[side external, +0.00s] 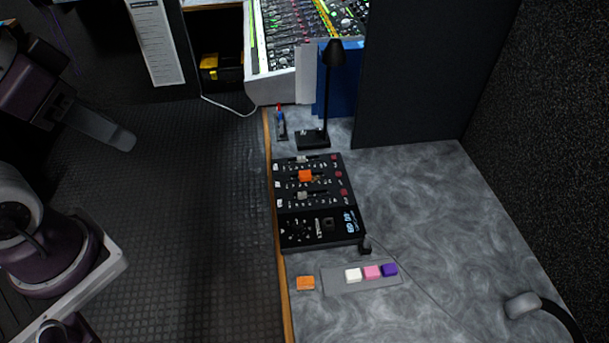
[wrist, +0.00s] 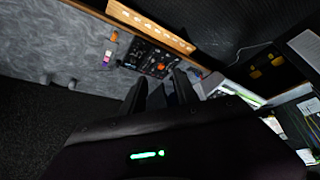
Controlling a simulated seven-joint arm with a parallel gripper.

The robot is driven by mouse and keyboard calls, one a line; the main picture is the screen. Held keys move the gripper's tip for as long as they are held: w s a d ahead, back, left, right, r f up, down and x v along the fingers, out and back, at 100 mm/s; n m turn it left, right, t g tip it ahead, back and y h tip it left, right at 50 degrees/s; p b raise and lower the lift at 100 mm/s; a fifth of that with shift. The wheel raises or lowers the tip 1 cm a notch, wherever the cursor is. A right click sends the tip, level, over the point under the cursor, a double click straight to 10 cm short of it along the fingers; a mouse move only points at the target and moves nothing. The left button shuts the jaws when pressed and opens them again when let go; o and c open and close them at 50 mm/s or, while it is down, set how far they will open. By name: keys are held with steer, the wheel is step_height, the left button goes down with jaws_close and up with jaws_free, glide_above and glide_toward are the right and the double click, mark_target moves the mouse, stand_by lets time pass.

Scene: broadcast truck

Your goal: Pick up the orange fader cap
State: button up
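Two orange caps show in the side view. One orange cap (side external: 305,283) lies loose on the grey table near its wooden left edge. Another orange cap (side external: 305,176) sits on a fader of the black mixer panel (side external: 318,232). In the wrist view, the loose orange cap (wrist: 114,36) and the one on the panel (wrist: 160,67) are small. My gripper (side external: 124,140) hangs well to the left of the table, over the dark floor, away from both caps. In the wrist view, my gripper (wrist: 163,88) shows two dark fingers apart with nothing between them.
A grey strip (side external: 335,283) holds white, pink and purple caps beside the loose orange cap. A black lamp (side external: 331,90), blue binders (side external: 345,80) and a large console (side external: 275,50) stand behind the panel. Headphones (side external: 525,305) lie at the right. The table's right side is mostly clear.

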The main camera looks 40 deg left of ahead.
steer(key=o, duration=0.4)
steer(key=w+f+m+g+y, duration=0.2)
steer(key=w+f+m, duration=0.25)
steer(key=w, duration=0.55)
steer(key=w+f+m+g+y, duration=0.2)
steer(key=w+f+m, duration=0.25)
steer(key=w, duration=0.55)
steer(key=m+t+y, duration=0.6)
steer(key=m+t, duration=0.2)
steer(key=m, duration=1)
glide_toward(305, 174)
steer(key=shift+w+a+f, duration=0.1)
steer(key=shift+w+a, duration=0.25)
steer(key=shift+a, duration=0.45)
steer(key=shift+w+f, duration=0.2)
steer(key=shift+f, duration=0.1)
steer(key=x, duration=0.6)
steer(key=shift+w+a, duration=0.1)
steer(key=shift+w, duration=0.3)
